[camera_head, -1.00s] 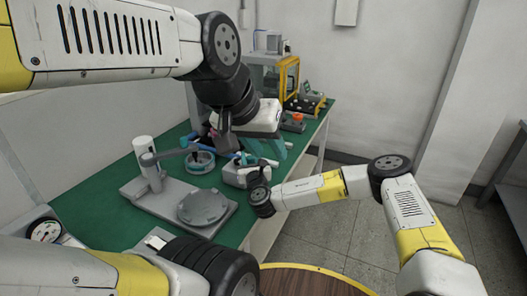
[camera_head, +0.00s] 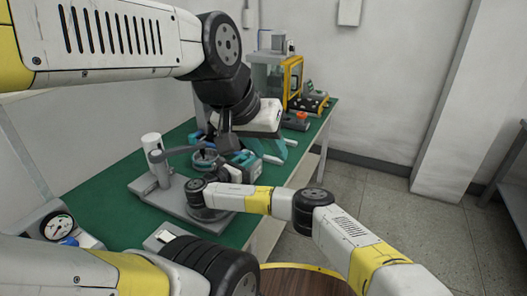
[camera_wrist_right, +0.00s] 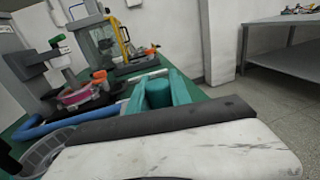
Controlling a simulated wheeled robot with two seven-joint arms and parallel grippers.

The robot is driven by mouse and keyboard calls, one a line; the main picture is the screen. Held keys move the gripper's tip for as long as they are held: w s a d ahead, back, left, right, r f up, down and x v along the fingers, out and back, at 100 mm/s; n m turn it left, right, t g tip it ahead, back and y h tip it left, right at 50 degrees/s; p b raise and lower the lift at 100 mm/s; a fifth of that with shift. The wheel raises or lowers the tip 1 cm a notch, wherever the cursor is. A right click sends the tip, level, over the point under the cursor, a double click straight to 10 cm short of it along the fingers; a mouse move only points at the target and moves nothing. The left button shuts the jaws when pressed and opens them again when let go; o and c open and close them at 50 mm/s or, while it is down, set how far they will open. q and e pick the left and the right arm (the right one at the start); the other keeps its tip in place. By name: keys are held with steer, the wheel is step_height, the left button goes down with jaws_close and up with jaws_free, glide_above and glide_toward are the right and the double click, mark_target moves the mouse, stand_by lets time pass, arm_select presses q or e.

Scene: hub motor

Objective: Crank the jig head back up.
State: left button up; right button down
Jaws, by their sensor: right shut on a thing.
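The grey jig (camera_head: 171,199) stands on the green bench at the left, with an upright light column (camera_head: 153,158) and a dark arm reaching right from it. My right gripper (camera_head: 244,158) is low beside the jig, and its forearm crosses over the jig's round plate. In the right wrist view its teal fingers are closed about a teal cylinder (camera_wrist_right: 158,92), apparently the crank handle; the rest of the crank is hidden. My left gripper (camera_head: 280,148) hangs above the bench just beyond the right one; its finger gap is unclear.
A yellow-framed machine (camera_head: 292,78) stands at the far end of the bench, near a box with an orange button (camera_head: 301,116). A blue tube (camera_wrist_right: 48,126) lies left of the right fingers. Open floor is right of the bench.

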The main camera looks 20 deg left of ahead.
steer(key=shift+s+a+m+g+h, duration=0.1)
steer(key=shift+a+m+g+h, duration=0.2)
steer(key=shift+m+h, duration=0.4)
steer(key=shift+s+a+m+g+h, duration=0.15)
steer(key=shift+m+g+h, duration=0.25)
steer(key=shift+h, duration=0.5)
steer(key=shift+a+r+m+g+h, duration=0.2)
steer(key=shift+m+g+h, duration=0.55)
steer(key=shift+h, duration=0.25)
steer(key=shift+w, duration=0.1)
steer(key=c, duration=1.4)
jaws_free()
steer(key=shift+c, duration=0.2)
steer(key=shift+o, duration=1.4)
steer(key=shift+f, duration=0.1)
